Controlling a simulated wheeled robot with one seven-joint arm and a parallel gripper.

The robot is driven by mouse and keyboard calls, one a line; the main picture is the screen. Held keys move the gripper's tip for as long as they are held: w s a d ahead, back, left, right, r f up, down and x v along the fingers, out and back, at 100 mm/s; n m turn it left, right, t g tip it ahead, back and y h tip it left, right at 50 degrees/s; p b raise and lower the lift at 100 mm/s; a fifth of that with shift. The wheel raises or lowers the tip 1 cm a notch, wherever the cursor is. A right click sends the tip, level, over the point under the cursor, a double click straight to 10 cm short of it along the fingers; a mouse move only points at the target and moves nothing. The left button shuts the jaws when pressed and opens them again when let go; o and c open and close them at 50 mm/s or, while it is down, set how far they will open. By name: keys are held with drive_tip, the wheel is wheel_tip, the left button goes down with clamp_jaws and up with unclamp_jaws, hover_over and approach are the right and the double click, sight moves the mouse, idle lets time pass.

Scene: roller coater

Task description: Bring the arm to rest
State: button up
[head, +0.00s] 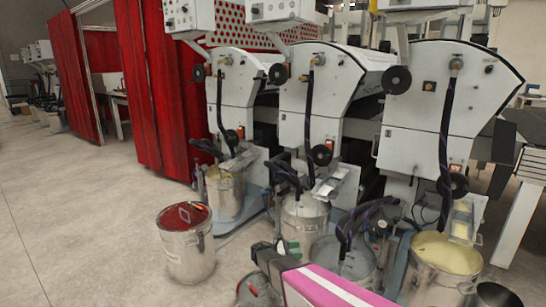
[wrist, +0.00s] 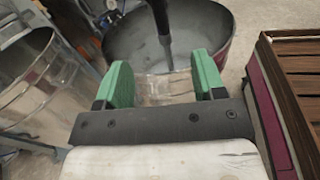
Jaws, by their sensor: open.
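My gripper (head: 284,246) is at the lower middle of the head view, above the floor among the buckets, at the end of my pink and white arm. In the wrist view my gripper (wrist: 166,82) shows two green finger pads set apart; it is open. A pale, glassy patch shows between the pads, and I cannot tell what it is. Beyond the fingers is a wide bucket (wrist: 215,35) with a grey inside and a dark tube (wrist: 161,22) reaching down into it. I cannot tell whether the gripper touches the bucket.
Coating machines (head: 322,92) stand in a row behind, with hoses and paint buckets before them. A lidded bucket (head: 187,245) stands left of my gripper; a cream-filled one (head: 440,255) stands right. Red curtains (head: 165,95) hang at the left. Floor (head: 80,215) is clear at the left.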

drive_tip(key=s+d+r+m+g+y, duration=0.4)
drive_tip(key=s+d+m+y, duration=0.6)
drive_tip(key=s+m+y, duration=0.4)
drive_tip(key=s+a+r+m+t+y, duration=0.1)
drive_tip(key=s+r+m+y, duration=0.2)
drive_tip(key=s+r+m, duration=0.1)
drive_tip(key=shift+s+r+m+t, duration=0.2)
drive_tip(key=shift+s+m+t, duration=0.2)
drive_tip(key=shift+s+m, duration=0.3)
